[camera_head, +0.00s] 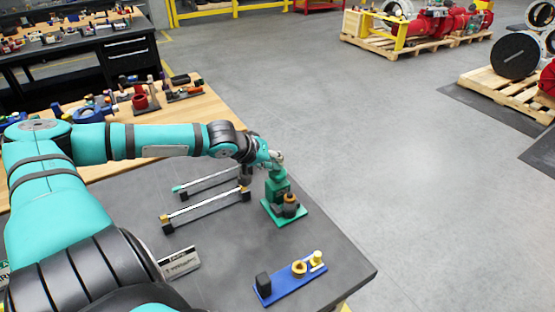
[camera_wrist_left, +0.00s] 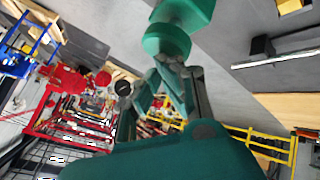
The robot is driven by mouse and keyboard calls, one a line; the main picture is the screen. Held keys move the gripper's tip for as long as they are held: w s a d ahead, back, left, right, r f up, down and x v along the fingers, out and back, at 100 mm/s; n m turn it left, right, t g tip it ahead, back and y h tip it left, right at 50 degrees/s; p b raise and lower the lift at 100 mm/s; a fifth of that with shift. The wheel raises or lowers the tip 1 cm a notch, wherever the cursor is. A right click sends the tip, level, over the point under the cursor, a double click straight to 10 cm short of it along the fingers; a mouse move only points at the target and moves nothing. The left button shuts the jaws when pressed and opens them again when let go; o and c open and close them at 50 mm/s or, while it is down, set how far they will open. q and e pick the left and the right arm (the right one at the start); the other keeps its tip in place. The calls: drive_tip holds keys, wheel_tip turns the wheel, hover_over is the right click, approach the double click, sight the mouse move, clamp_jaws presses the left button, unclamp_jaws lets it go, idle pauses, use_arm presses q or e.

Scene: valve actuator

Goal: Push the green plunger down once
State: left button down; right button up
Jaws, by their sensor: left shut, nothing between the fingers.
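The green valve actuator (camera_head: 277,188) stands upright on its green base plate (camera_head: 298,217) on the dark table, with a dark and orange fitting (camera_head: 291,203) at its front. My left gripper (camera_head: 275,160) is just above the top of the actuator, shut and empty. In the left wrist view the green round plunger (camera_wrist_left: 166,42) sits against a green block (camera_wrist_left: 188,12), right by the tips of my left gripper (camera_wrist_left: 163,72). I cannot tell whether the fingertips touch the plunger. My arm and gripper partly hide its top in the head view. My right gripper is not in view.
Two silver rails (camera_head: 205,207) with end blocks lie left of the actuator. A blue plate (camera_head: 288,284) with yellow parts is near the front edge. A wooden bench (camera_head: 212,108) with parts stands behind. The table's right side is clear.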

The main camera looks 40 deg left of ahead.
use_arm(q)
drive_tip(key=shift+f, duration=0.55)
drive_tip(key=shift+r, duration=0.1)
idle(0.3)
drive_tip(key=shift+r+p, duration=1.55)
drive_tip(key=shift+p, duration=0.65)
wheel_tip(320, 180, up, 5)
drive_tip(key=p, duration=0.6)
